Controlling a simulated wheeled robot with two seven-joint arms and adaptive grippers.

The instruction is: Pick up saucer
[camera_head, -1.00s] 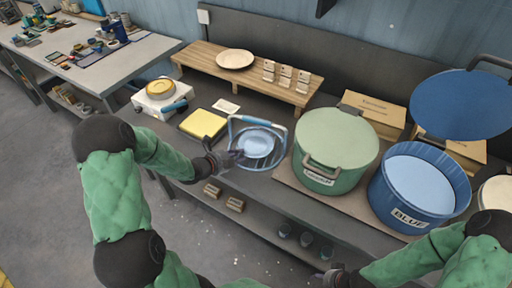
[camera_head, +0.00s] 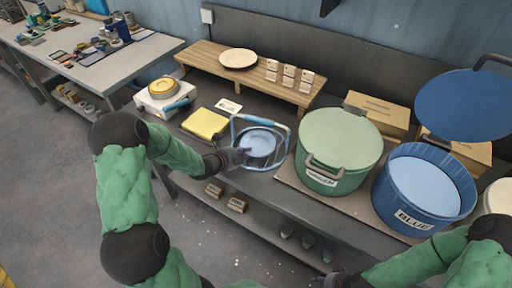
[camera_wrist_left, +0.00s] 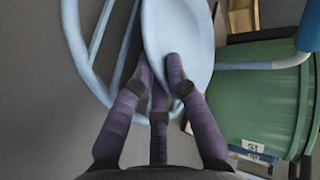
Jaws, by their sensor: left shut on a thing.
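The light-blue saucer (camera_head: 259,140) is at the light-blue wire rack (camera_head: 286,150) on the dark bench. My left gripper (camera_head: 243,156) is at the saucer's near-left edge. In the left wrist view, its purple fingers (camera_wrist_left: 160,80) are shut on the rim of the saucer (camera_wrist_left: 182,28), which stands edge-on to that camera. The rack (camera_wrist_left: 76,35) shows right beside the saucer there. Whether the saucer touches the rack I cannot tell. My right gripper (camera_head: 328,280) is at the bottom edge, small and partly cut off.
A green lidded pot (camera_head: 335,145) stands right of the rack, and an open blue pot (camera_head: 425,185) farther right. A yellow sponge-like block (camera_head: 205,123) lies to the left. A wooden riser (camera_head: 215,77) with a pale plate (camera_head: 239,58) stands behind.

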